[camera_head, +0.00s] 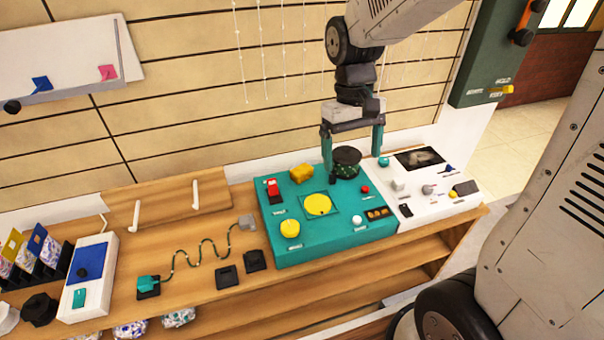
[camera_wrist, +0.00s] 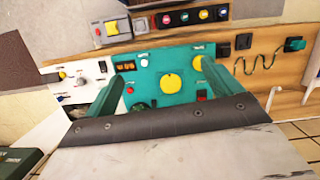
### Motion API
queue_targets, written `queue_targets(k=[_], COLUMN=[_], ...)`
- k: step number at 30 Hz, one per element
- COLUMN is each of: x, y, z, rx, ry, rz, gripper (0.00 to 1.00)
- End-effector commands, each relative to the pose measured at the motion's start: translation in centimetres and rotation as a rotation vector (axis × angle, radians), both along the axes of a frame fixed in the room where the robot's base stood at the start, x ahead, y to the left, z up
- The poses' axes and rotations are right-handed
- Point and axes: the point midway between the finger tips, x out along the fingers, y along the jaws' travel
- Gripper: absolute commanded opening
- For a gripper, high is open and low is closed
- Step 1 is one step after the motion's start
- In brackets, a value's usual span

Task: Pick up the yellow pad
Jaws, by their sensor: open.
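A teal panel (camera_head: 345,235) on the wooden bench carries several yellow parts. A flat round yellow pad (camera_head: 318,204) lies near its middle, inside a square outline. A yellow block (camera_head: 301,173) sits at the back edge and a yellow round button (camera_head: 290,228) at the front left. In the wrist view, the round pad (camera_wrist: 172,85) shows between the fingers. My gripper (camera_head: 353,164) is open above the panel's back right, up and right of the pad and apart from it. A dark round knob (camera_head: 346,158) shows between its fingers. The wrist view's right finger hides part of the panel.
A white panel (camera_head: 435,207) with knobs and a dark screen adjoins on the right. A red switch (camera_head: 272,188) stands left of the yellow block. A wavy wire (camera_head: 203,247) and a white box (camera_head: 92,275) lie left. A tiled wall stands behind.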

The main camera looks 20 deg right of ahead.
Motion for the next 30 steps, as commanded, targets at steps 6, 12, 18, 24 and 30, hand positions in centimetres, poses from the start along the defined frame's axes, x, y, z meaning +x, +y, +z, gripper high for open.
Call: queue_targets(k=[6,12,18,24,30], x=[6.8,12.8,18.6,25.1,27.0], y=[0.6,1.1,1.7,2.1,2.2], z=[-5.6,-11.7,-18.3,-20.9,-21.0], rx=[0.010,0.022,0.035,0.041,0.041], ry=[0.031,0.027,-0.015,-0.145,-0.214], rz=[0.052,0.110,0.177,0.257,0.310], gripper=[0.91,0.91,0.91,0.91,0.91])
